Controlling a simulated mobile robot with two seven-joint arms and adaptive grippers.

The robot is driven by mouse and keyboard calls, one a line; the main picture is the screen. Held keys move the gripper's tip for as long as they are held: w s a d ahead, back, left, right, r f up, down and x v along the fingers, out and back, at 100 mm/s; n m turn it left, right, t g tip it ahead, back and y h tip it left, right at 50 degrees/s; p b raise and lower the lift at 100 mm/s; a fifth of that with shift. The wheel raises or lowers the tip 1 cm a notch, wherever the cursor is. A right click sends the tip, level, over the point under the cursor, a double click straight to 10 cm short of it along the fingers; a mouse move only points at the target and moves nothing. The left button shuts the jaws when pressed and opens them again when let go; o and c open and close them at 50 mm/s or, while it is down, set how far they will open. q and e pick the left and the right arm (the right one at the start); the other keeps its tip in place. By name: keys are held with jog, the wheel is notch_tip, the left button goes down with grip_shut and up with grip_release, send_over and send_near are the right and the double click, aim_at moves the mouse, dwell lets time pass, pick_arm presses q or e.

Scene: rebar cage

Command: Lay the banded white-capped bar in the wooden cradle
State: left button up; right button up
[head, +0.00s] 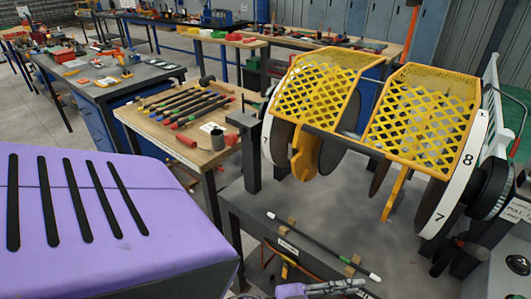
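The dark bar (315,239) has white caps at both ends and a green band near its lower right end. It lies at a slant on the grey bench at lower centre. The wooden cradle shows as two small blocks, one near the bar's upper left end (291,221) and one near its green band (352,268). The bar appears to lie across both blocks; how deeply it is seated I cannot tell. My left gripper (350,286) is at the bottom edge, below the bar and apparently apart from it; its fingers are partly cut off. My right gripper is out of view.
A yellow mesh guard (318,92) with numbered discs stands behind the bar, close on the right. Several dark banded bars (185,103) lie on a wooden table at upper left. Grey bench surface (335,205) is clear between the bar and the guard.

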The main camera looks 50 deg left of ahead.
pick_arm(q)
jog(key=s+a+f+n+y, duration=0.4)
jog(key=a+f+n+y, duration=0.15)
jog(key=f, duration=0.25)
jog(key=s+a+f+n+g+y, duration=0.1)
jog(key=s+f+n+g+y, duration=0.1)
jog(key=s+f+g, duration=0.6)
jog(key=s+f+y, duration=0.1)
jog(key=s+f, duration=0.5)
jog(key=s, duration=0.3)
jog(key=shift+a+f+y, duration=0.35)
jog(key=shift+a, duration=0.05)
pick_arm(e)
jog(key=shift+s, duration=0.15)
